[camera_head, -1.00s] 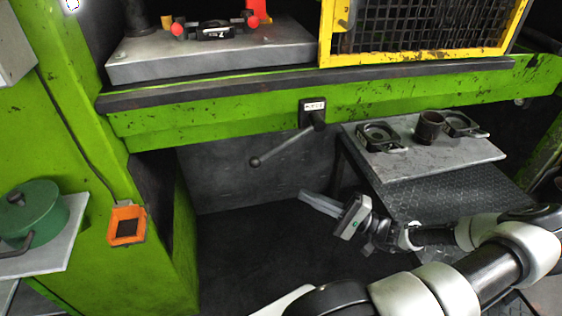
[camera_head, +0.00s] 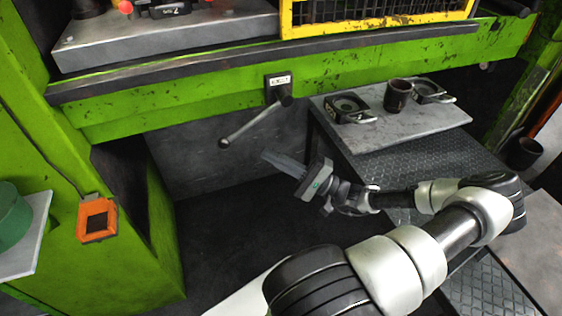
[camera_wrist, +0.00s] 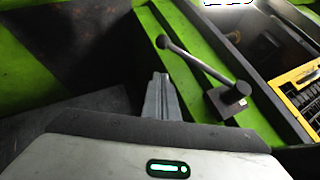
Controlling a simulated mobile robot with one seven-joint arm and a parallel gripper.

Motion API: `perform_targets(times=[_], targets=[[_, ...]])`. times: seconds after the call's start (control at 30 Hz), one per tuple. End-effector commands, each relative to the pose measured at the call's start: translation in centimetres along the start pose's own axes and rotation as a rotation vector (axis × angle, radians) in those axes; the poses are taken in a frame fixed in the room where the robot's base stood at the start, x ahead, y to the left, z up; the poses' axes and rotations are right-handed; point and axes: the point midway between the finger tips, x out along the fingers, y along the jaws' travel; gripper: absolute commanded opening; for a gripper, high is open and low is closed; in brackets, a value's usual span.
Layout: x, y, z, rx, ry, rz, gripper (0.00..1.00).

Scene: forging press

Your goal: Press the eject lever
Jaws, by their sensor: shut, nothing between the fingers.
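The eject lever (camera_head: 252,124) is a grey rod with a round ball at its lower left end. It slants down from a dark labelled bracket (camera_head: 278,90) on the green press beam. The lever also shows in the wrist view (camera_wrist: 197,60), ahead and to the right of my fingers, with its ball near the top centre. My gripper (camera_head: 268,156) is shut and empty, with its fingers pointing left, a little below and right of the lever's ball. In the wrist view my gripper (camera_wrist: 161,78) shows its fingers together. A gap shows between fingers and lever.
A side table (camera_head: 385,125) on the right holds a dark cup (camera_head: 397,95) and two black clamp-like fixtures (camera_head: 349,108). An orange box (camera_head: 97,219) is on the green column at left. A yellow-framed mesh guard (camera_head: 375,17) stands above. The space below the lever is open.

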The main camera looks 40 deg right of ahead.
Motion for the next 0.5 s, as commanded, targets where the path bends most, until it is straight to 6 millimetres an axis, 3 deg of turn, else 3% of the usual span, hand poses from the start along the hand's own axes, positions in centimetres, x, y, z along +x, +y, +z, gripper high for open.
perform_targets(times=[0.23,0.5], targets=[[5.3,0.1,0.1,0.002,-0.004,-0.002,0.0],[7.4,0.0,2.5,0.0,0.001,-0.001,0.0]])
